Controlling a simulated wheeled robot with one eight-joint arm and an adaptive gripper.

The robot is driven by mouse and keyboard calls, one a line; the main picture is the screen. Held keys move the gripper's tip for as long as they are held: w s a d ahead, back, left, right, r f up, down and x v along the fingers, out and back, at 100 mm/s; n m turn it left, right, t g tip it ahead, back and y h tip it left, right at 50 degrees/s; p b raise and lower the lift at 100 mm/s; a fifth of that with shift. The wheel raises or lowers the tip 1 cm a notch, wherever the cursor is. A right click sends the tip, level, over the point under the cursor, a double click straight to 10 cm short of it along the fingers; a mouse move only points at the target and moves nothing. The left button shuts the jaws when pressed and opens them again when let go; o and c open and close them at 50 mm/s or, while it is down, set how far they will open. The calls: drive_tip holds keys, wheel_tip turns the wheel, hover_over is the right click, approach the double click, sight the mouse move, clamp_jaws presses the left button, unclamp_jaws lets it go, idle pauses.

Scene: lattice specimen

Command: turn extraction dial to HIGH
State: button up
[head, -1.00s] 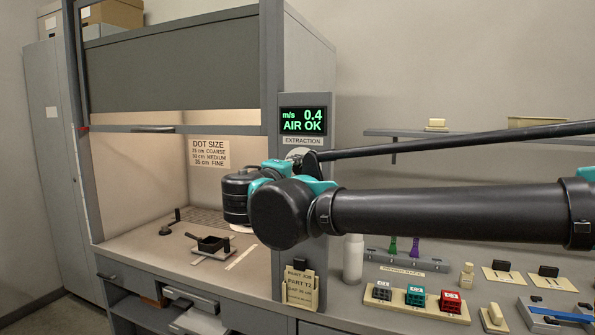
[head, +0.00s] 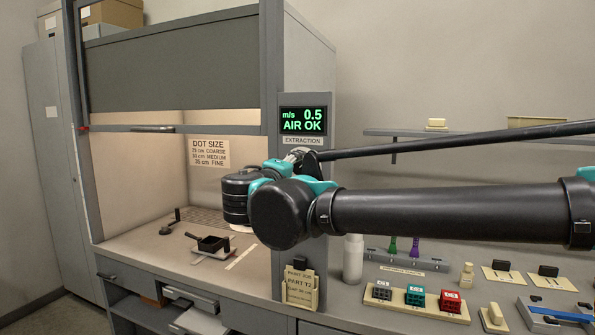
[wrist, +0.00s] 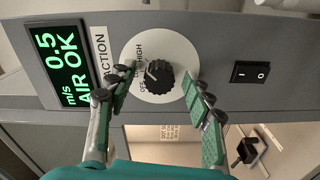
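The extraction dial (wrist: 158,78) is a black ribbed knob on a round white plate in the wrist view. OFF and HIGH are printed on the plate to its left. A pale pointer mark shows on the knob's left side, off the OFF label; its exact setting is hard to tell. My gripper (wrist: 158,84) is open, with one green-padded finger on each side of the knob and visible gaps between. In the head view my arm and gripper hide the dial. The display (head: 303,120) above reads 0.5 m/s, AIR OK.
A black rocker switch (wrist: 250,73) sits right of the dial in the wrist view. The fume hood (head: 170,70) stands left with its sash raised and a black pan (head: 212,243) inside. A white bottle (head: 353,258) and coloured blocks in a tray (head: 398,302) are on the right bench.

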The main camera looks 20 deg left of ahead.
drive_tip(key=shift+s, duration=0.1)
drive_tip(key=s, duration=1.1)
drive_tip(key=shift+s+a, duration=0.4)
drive_tip(key=shift+a, duration=0.05)
